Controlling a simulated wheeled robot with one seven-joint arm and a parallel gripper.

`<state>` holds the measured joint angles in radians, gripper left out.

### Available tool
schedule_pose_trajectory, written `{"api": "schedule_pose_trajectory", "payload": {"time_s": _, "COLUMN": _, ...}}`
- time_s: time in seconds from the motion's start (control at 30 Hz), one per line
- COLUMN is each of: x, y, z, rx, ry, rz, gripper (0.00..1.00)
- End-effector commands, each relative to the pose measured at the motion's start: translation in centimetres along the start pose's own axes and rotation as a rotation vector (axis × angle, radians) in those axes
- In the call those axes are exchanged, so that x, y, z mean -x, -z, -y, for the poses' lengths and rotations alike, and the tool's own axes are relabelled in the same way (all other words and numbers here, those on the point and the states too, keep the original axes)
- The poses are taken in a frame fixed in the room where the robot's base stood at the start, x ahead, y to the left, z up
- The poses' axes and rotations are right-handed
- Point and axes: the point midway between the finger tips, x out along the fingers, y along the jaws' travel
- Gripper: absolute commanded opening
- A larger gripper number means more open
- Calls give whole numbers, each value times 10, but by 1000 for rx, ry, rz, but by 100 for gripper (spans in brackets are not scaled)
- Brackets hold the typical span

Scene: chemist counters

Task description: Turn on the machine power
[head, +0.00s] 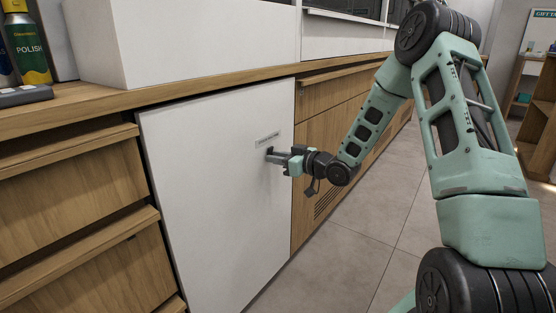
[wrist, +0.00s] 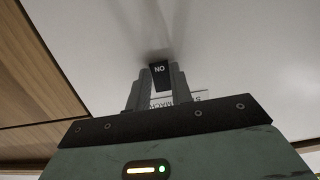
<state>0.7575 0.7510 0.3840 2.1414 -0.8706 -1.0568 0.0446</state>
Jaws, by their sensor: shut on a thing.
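A small black switch (wrist: 160,68) sits on a white panel (head: 205,215) on the counter front. Its face carries letters that read "NO" in the wrist view, which look like an upside-down "ON". My gripper (head: 271,156) reaches the panel from the right. In the wrist view my gripper (wrist: 159,76) has one finger on each side of the switch and is shut on it. A small label (head: 268,139) is on the panel just above the gripper. In the wrist view it is partly hidden behind the fingers, and its text is not fully legible.
Wooden drawers (head: 75,185) stand left of the panel, and wooden fronts with a vent (head: 325,204) lie to the right. A wooden countertop (head: 190,88) runs above, with a polish bottle (head: 27,45) at far left. The tiled floor (head: 350,260) is clear.

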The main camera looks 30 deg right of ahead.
Motion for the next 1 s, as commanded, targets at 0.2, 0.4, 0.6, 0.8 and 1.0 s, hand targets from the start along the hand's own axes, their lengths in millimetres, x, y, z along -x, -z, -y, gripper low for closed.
{"api": "schedule_pose_trajectory", "payload": {"time_s": 0.2, "x": 0, "y": 0, "z": 0, "rx": -1, "ry": 0, "rz": 1, "gripper": 44}}
{"api": "schedule_pose_trajectory", "payload": {"time_s": 0.4, "x": 1, "y": 0, "z": 0, "rx": 0, "ry": 0, "rz": 1, "gripper": 44}}
{"api": "schedule_pose_trajectory", "payload": {"time_s": 0.6, "x": 19, "y": 2, "z": -1, "rx": -1, "ry": -2, "rz": 2, "gripper": 44}}
{"api": "schedule_pose_trajectory", "payload": {"time_s": 0.8, "x": 64, "y": 3, "z": -1, "rx": -3, "ry": -4, "rz": 3, "gripper": 44}}
{"api": "schedule_pose_trajectory", "payload": {"time_s": 1.0, "x": 111, "y": 3, "z": -1, "rx": -2, "ry": -3, "rz": 3, "gripper": 44}}
